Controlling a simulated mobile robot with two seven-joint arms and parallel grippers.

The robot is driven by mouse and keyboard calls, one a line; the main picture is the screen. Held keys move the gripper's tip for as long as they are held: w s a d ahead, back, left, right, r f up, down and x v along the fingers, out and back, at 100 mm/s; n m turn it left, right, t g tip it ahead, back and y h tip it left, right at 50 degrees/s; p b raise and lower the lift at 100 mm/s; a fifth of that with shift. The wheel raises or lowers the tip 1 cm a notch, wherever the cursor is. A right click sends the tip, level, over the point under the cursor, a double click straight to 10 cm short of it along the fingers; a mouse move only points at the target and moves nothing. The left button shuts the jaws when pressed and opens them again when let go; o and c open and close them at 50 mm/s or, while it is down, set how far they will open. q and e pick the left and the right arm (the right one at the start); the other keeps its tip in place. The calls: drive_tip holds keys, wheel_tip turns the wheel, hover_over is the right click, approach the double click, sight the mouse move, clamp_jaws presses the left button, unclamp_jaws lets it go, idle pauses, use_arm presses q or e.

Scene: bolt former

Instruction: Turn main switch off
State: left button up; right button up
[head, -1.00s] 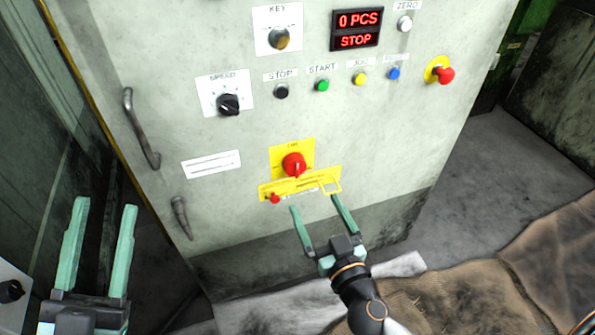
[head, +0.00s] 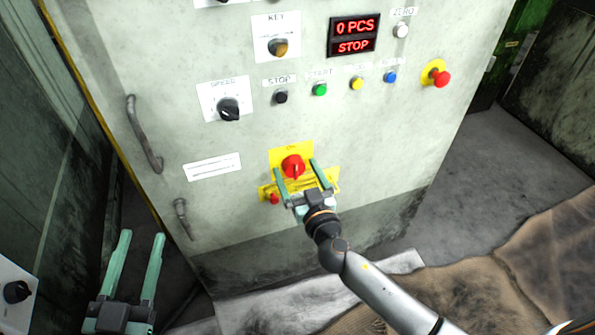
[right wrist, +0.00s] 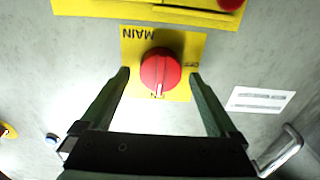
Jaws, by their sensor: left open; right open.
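The main switch is a red rotary knob (head: 292,167) on a yellow plate (head: 305,149) low on the grey cabinet front. In the right wrist view the knob (right wrist: 160,70) lies between my right fingertips, with the word MAIN on its plate; its white mark points toward the gripper. My right gripper (head: 295,168) is open, its fingers on either side of the knob in the picture; I cannot tell whether they touch it. A yellow bracket (head: 270,190) below the knob is partly hidden by the right gripper. My left gripper (head: 143,236) is open and empty, low at the left.
Above the switch are a row of buttons, a speed dial (head: 228,109), a key switch (head: 277,47) and a display (head: 354,36) reading 0 PCS, STOP. A red emergency button (head: 441,79) is at the right. A door handle (head: 144,135) sticks out at the left.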

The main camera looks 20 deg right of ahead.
drive_tip(key=c, duration=1.4)
drive_tip(key=shift+o, duration=0.2)
